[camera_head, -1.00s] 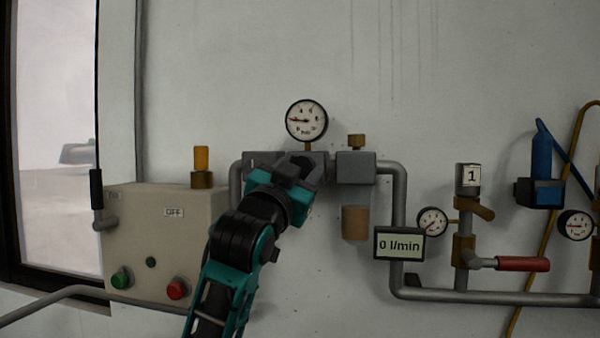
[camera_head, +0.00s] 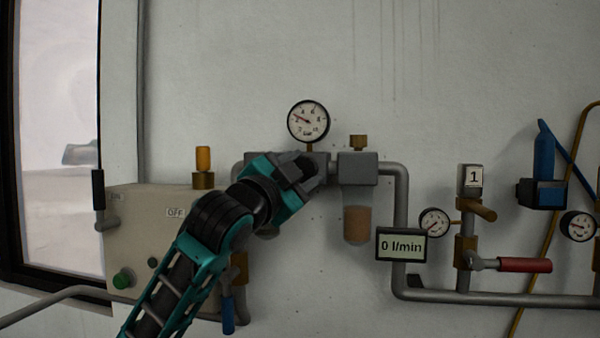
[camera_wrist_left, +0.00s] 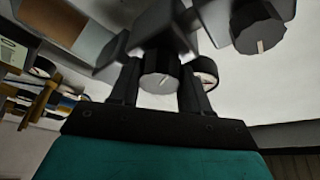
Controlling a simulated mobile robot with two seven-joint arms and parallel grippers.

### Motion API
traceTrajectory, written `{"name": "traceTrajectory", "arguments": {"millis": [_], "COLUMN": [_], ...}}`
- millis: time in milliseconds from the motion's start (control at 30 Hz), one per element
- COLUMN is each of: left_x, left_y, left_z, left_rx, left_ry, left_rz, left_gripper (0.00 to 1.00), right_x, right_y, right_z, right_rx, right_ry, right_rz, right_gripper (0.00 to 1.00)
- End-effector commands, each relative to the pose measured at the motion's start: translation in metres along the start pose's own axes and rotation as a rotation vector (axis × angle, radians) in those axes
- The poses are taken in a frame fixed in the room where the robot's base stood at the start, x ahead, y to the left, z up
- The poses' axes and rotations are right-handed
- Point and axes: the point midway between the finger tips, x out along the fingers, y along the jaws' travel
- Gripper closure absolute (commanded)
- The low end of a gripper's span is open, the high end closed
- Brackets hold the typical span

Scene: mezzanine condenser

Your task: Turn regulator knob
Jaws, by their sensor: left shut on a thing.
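In the head view my left gripper (camera_head: 306,172) is at the grey regulator block (camera_head: 320,158) and covers the knob. The gripper is shut on the knob. A round pressure gauge (camera_head: 308,121) stands above the block, its needle pointing up and left. My right gripper is not in view.
A second dark knob (camera_wrist_left: 258,30) is close to the held one. A flow display (camera_head: 401,245) reads 0 l/min. A red-handled valve (camera_head: 524,265) is at the right. A beige control box (camera_head: 145,235) is behind my left arm.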

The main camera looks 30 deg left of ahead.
Motion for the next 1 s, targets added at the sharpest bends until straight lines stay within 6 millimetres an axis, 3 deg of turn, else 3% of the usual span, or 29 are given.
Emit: {"name": "traceTrajectory", "arguments": {"millis": [267,300,533,833,1000], "left_x": [0.000,0.000,0.000,-0.003,-0.022], "left_y": [0.001,0.001,0.001,0.000,0.002], "left_z": [0.001,0.001,0.000,0.001,0.001], "left_rx": [0.000,0.000,-0.001,-0.001,0.001], "left_ry": [-0.002,-0.002,-0.001,0.000,0.001], "left_rz": [0.002,0.002,0.001,0.000,0.000], "left_gripper": [0.84,0.50,0.29,0.29,0.29], "right_x": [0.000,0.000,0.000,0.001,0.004], "right_y": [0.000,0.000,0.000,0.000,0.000], "right_z": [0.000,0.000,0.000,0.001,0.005], "right_rx": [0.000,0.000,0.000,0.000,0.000], "right_ry": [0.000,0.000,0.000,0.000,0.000], "right_rz": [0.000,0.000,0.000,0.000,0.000], "right_gripper": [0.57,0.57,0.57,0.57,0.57]}}
